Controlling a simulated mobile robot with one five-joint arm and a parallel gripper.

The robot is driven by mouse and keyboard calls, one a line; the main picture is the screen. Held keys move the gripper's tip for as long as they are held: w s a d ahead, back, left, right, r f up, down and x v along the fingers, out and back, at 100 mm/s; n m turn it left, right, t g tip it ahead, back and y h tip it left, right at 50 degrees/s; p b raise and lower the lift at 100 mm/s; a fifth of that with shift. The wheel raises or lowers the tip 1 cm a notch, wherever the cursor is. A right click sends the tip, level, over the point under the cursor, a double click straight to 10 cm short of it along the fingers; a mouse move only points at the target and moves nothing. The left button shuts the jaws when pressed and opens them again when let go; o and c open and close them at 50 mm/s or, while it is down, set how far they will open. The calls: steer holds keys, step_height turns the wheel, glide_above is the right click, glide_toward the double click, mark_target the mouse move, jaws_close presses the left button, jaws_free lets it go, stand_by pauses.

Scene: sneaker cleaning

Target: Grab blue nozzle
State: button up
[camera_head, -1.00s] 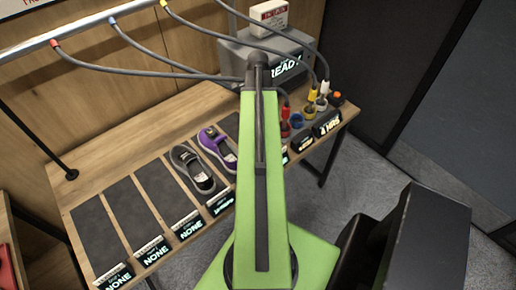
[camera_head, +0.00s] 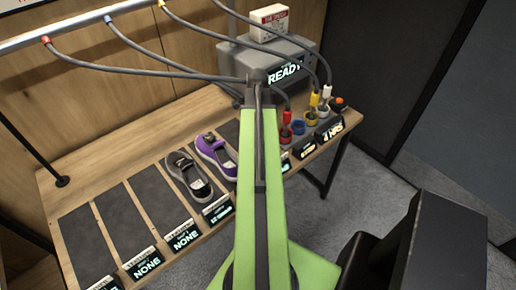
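The blue nozzle does not show. Its grey hose leaves the blue fitting (camera_head: 107,19) on the overhead pipe and runs down behind my green arm. A blue ring-shaped holder (camera_head: 298,127) stands on the workbench to the right of my arm, and no nozzle is visible in it. The far end of my arm is over the back of the workbench, in front of the grey machine. My gripper is hidden behind the arm, so its fingers and anything in them cannot be seen.
A red nozzle (camera_head: 286,117), yellow nozzle (camera_head: 314,99) and white nozzle (camera_head: 327,91) stand around the blue holder. The grey machine (camera_head: 307,62) reads READY. A dark shoe (camera_head: 190,177) and purple shoe (camera_head: 215,155) lie on mats left of my arm. Other mats are bare.

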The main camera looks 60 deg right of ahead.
jaws_close()
stand_by(1.1)
